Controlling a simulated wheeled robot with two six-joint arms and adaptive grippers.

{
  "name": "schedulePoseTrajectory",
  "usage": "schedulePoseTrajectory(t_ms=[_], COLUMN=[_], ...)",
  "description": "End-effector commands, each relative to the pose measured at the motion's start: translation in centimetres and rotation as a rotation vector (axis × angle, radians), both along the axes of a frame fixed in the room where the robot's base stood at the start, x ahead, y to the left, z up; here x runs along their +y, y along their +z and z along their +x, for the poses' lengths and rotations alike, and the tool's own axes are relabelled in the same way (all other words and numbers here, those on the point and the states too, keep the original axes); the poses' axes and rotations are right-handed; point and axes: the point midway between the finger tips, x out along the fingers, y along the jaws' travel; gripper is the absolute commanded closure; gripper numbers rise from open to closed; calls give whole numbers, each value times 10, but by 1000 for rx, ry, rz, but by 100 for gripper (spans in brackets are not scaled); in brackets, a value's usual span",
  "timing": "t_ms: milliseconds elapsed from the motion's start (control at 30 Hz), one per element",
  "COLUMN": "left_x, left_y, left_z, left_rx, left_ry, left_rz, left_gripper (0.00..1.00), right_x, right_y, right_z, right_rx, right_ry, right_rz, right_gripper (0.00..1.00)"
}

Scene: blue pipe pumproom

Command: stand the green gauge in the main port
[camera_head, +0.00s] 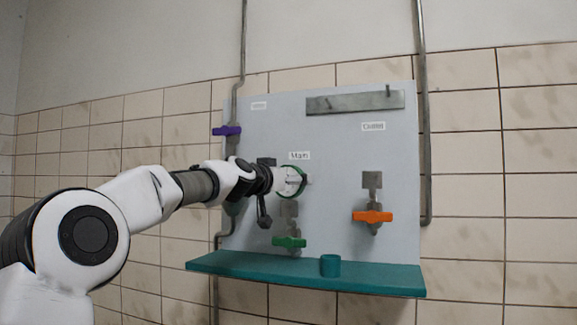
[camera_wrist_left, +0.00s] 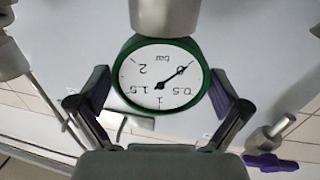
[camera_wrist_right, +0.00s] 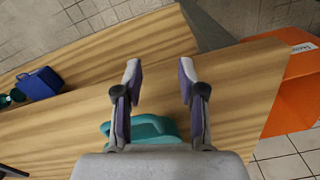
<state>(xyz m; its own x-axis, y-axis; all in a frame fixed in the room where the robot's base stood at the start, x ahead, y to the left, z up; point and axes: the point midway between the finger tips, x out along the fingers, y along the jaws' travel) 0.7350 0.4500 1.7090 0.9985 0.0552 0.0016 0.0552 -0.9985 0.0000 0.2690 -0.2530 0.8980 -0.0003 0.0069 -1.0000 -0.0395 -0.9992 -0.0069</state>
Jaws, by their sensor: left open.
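The green gauge, with a green rim and white dial, shows in the left wrist view (camera_wrist_left: 160,76) and in the head view (camera_head: 292,181) under the "Main" label. A grey cylinder (camera_wrist_left: 165,16), seemingly the main port, meets the gauge's rim at the top of the left wrist view, where the dial reads upside down. The joint between them is hidden. My left gripper (camera_wrist_left: 160,98) is open, its fingers on both sides of the gauge with slight gaps visible. My right gripper (camera_wrist_right: 158,80) is open and empty above a wooden bench; it is out of the head view.
A teal shelf (camera_head: 375,278) with a small teal cup (camera_head: 330,265) runs below.

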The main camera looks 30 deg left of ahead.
Motion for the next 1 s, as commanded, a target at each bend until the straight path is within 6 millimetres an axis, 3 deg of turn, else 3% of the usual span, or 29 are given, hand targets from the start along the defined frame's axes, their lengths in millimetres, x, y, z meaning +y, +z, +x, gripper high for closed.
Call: schedulePoseTrajectory(t_ms=[400,600,1000], left_x=[1,1,1], left_y=[76,90,92], left_z=[1,0,-1], left_rx=[-2,-1,0], left_ry=[6,5,4], left_rz=[2,0,0], left_gripper=[0,0,0], right_x=[0,0,0], right_y=[0,0,0], right_z=[0,0,0], right_rx=[0,0,0], right_ry=[0,0,0], right_rz=[0,0,0], right_gripper=[60,60,60])
